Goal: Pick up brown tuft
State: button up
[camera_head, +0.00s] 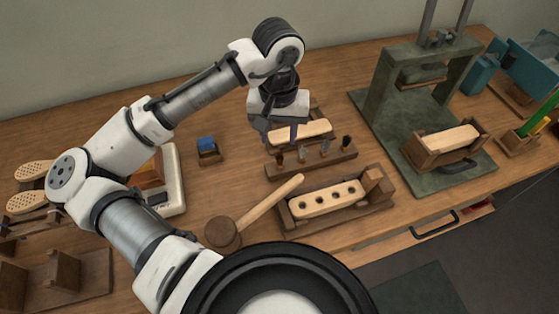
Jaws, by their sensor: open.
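A small wooden rack (316,164) holds several short upright tufts in a row. The leftmost one looks like a brown tuft (280,158). The tufts to its right look greyish or pale, and the rightmost is dark; they are too small to tell colours surely. My gripper (281,137) points down above the left end of the rack, with its fingers open and apart. The fingertips look a little above and behind the brown tuft, and nothing shows between them. The exact gap to the tuft cannot be told.
A pale brush block (305,130) lies behind the rack, partly hidden by my gripper. In front, a drilled block (326,199) sits in a wooden holder, with a mallet (224,233) to its left. A green press (383,92) stands right. A blue item (206,144) is left.

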aim_at(280, 156)
notch_tip(280, 156, down, 3)
jog(key=shift+r, duration=0.1)
jog(key=shift+s+d+f+p, duration=0.1)
jog(key=shift+f+p, duration=0.1)
jog(key=shift+f, duration=0.7)
jog(key=shift+s+f+p, duration=0.1)
jog(key=shift+f+p, duration=0.05)
jog(key=shift+f, duration=0.7)
jog(key=shift+s+d+f+p, duration=0.1)
jog(key=shift+f+p, duration=0.1)
jog(key=shift+f, duration=0.7)
grip_shut()
